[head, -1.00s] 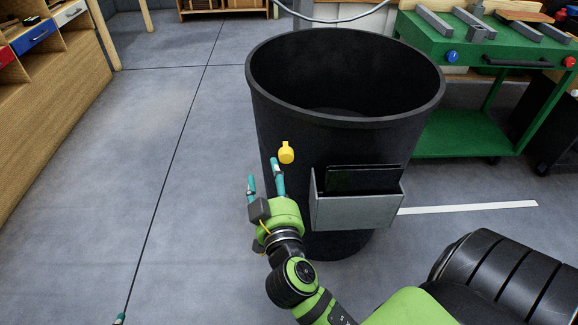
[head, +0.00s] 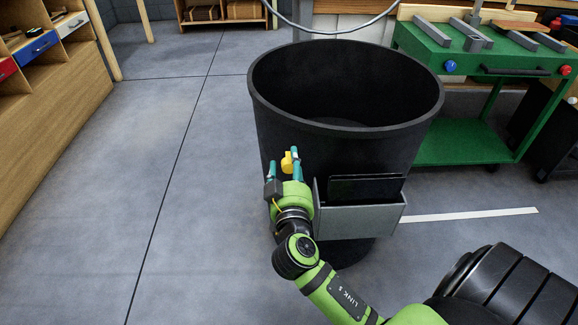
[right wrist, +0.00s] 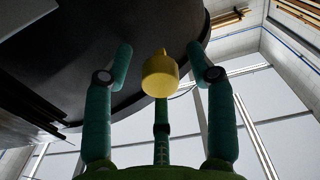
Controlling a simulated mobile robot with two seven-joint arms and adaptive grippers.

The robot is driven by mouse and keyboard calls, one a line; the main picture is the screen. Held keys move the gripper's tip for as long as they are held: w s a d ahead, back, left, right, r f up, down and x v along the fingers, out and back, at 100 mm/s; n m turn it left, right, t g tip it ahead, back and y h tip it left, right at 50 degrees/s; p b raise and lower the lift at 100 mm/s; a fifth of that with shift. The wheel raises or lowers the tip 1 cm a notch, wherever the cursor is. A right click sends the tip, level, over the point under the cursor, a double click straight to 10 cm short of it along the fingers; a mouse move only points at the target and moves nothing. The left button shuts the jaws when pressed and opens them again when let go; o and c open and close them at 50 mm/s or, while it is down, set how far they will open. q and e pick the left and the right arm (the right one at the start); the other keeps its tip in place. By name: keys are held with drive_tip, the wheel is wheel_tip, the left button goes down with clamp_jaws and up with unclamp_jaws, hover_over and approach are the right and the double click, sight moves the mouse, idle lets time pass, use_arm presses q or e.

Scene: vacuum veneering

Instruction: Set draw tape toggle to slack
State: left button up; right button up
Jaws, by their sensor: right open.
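The yellow toggle (head: 287,163) sticks out from the front left side of the large black drum (head: 350,137). I take it to be the draw tape toggle; no lettering on it is readable. My right gripper (head: 283,160) is open, with its teal fingers raised around the toggle. In the right wrist view the toggle (right wrist: 160,76) shows between the spread fingers of the gripper (right wrist: 158,58), with gaps to the two side fingers. Whether the third finger, below it, touches it I cannot tell. My left gripper is out of view.
A grey holder (head: 362,220) with a dark flat panel (head: 365,188) is on the drum's front, close right of my right gripper. A green cart (head: 465,145) stands behind right. A wooden cabinet (head: 50,110) is at left. The floor (head: 185,200) between is clear.

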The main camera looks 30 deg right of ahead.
clamp_jaws()
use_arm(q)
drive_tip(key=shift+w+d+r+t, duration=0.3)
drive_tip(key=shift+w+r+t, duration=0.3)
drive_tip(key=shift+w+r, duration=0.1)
use_arm(e)
drive_tip(key=x, duration=0.4)
drive_tip(key=shift+w, duration=0.1)
drive_tip(key=shift+d, duration=0.1)
drive_tip(key=shift+c, duration=1.6)
unclamp_jaws()
drive_tip(key=shift+r, duration=0.1)
drive_tip(key=o, duration=0.3)
drive_tip(key=shift+w, duration=0.15)
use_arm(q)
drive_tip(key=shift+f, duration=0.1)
use_arm(e)
drive_tip(key=v, duration=1.2)
